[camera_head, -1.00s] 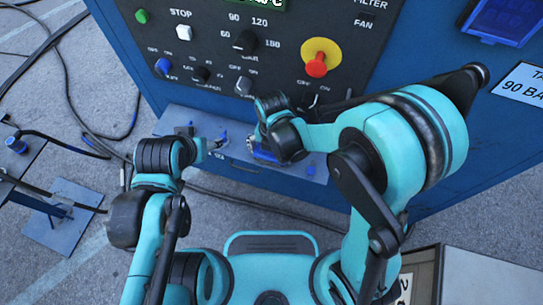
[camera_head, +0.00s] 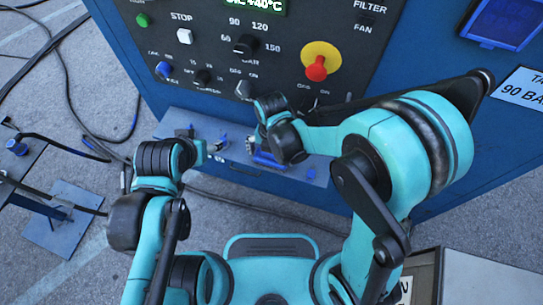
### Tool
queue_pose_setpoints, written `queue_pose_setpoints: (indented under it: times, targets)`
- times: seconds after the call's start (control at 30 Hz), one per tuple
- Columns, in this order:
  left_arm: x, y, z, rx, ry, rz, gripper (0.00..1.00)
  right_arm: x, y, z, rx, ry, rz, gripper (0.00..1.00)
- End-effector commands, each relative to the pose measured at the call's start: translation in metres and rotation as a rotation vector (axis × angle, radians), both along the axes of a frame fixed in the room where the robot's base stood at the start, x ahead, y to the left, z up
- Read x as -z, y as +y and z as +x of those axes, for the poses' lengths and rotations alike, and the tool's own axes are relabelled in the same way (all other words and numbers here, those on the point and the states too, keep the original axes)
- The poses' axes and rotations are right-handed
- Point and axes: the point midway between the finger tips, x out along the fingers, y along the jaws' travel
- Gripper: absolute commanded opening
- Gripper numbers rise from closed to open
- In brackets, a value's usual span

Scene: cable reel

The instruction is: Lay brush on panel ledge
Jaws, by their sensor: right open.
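The panel ledge (camera_head: 312,172) is a narrow blue-grey shelf along the foot of the dark control panel. A small blue item, which looks like the brush (camera_head: 268,161), lies on the ledge below my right wrist; part of it is hidden by that wrist. My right gripper (camera_head: 251,146) is open over the ledge, just up and left of the blue item, and appears apart from it. My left gripper (camera_head: 219,145) is by the ledge's left part, small and dark against it; its jaws are unclear.
The control panel (camera_head: 205,45) carries knobs, and a red stop button (camera_head: 316,68) sits on a yellow disc. Black cables (camera_head: 70,90) run over the ground at left. A pale box (camera_head: 485,280) stands at lower right.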

Motion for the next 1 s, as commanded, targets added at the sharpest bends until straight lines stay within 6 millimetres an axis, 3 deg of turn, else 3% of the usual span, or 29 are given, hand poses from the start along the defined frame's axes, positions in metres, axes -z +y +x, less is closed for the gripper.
queue_pose_setpoints:
  times: [0.2,0.4,0.6,1.0]
  targets:
    - [-0.026,0.000,0.000,0.000,0.000,0.000,0.62,-0.055,0.000,-0.001,0.000,0.000,0.000,1.00]
    - [-0.038,0.000,0.000,0.000,0.000,0.000,0.62,-0.091,0.000,0.000,0.000,0.000,0.000,1.00]
    - [-0.043,0.000,0.000,0.000,0.000,0.000,0.62,-0.105,0.000,0.000,0.000,0.000,0.000,1.00]
    - [-0.042,0.000,0.000,0.000,0.000,0.000,0.62,-0.106,0.000,0.000,0.000,0.000,0.000,1.00]
